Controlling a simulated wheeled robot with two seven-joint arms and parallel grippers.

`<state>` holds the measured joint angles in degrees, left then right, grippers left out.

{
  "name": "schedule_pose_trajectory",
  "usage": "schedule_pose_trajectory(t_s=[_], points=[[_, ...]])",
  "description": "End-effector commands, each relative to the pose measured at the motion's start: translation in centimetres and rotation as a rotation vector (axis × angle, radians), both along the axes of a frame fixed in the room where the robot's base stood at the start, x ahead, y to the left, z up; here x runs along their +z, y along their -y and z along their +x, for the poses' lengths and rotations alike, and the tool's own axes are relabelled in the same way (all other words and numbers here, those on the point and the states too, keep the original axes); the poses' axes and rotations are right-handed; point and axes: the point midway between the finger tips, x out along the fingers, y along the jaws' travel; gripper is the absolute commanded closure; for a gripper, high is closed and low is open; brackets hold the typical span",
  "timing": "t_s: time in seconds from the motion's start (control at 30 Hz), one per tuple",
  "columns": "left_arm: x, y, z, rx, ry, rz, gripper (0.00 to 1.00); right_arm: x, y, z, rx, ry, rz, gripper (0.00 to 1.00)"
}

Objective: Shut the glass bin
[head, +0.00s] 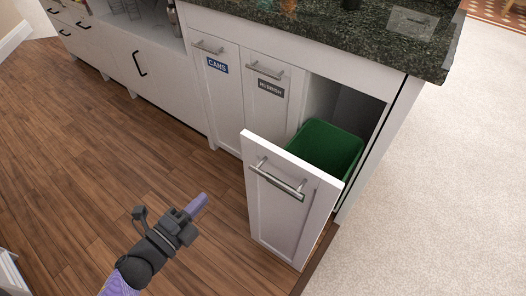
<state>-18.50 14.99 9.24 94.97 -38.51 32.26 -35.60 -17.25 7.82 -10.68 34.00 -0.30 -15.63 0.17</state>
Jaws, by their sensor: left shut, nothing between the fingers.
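The glass bin is a pull-out cabinet front (286,216) standing out from the counter unit, with a metal bar handle (276,180) near its top. Behind the front is a green bin (326,151), partly inside the dark cabinet opening. My left gripper (199,203) is shut and empty. It appears over the wood floor, to the left of the pulled-out front and apart from it. My right gripper is not in view.
Two closed fronts labelled CANS (217,66) and RUBBISH (270,88) stand left of the opening. A dark granite countertop (345,35) overhangs above. Wood floor (110,150) is clear at left; pale carpet (450,190) lies at right.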

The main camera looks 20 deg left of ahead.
Motion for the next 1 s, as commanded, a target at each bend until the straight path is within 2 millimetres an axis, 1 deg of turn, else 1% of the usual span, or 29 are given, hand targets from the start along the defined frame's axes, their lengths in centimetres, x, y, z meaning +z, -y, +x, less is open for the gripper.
schedule_pose_trajectory(t_s=[0.03, 0.1, 0.17, 0.3, 0.5, 0.6, 0.7, 0.83, 1.0], points=[[0.4, 0.3, 0.2, -0.021, 0.033, 0.028, 1.0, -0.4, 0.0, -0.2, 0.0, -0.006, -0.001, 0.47], [1.0, 0.6, 0.8, -0.03, 0.051, 0.041, 1.0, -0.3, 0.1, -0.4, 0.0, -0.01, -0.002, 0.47], [1.0, 0.9, 1.6, -0.03, 0.05, 0.038, 1.0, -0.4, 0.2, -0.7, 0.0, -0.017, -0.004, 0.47], [0.9, 1.8, 4.4, -0.028, 0.048, 0.037, 1.0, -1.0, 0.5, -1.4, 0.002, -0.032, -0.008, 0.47], [0.8, 3.4, 8.6, -0.028, 0.046, 0.034, 1.0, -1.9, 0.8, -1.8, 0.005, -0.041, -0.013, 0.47], [0.8, 4.0, 10.4, -0.026, 0.045, 0.035, 1.0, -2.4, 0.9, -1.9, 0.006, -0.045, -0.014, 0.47], [0.8, 4.5, 11.9, -0.025, 0.044, 0.033, 1.0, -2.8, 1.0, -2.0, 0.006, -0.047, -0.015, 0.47], [0.9, 5.0, 13.0, -0.025, 0.042, 0.031, 1.0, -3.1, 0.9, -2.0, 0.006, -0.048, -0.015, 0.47], [1.0, 5.1, 13.3, -0.025, 0.042, 0.033, 1.0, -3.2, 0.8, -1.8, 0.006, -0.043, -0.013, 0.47]])
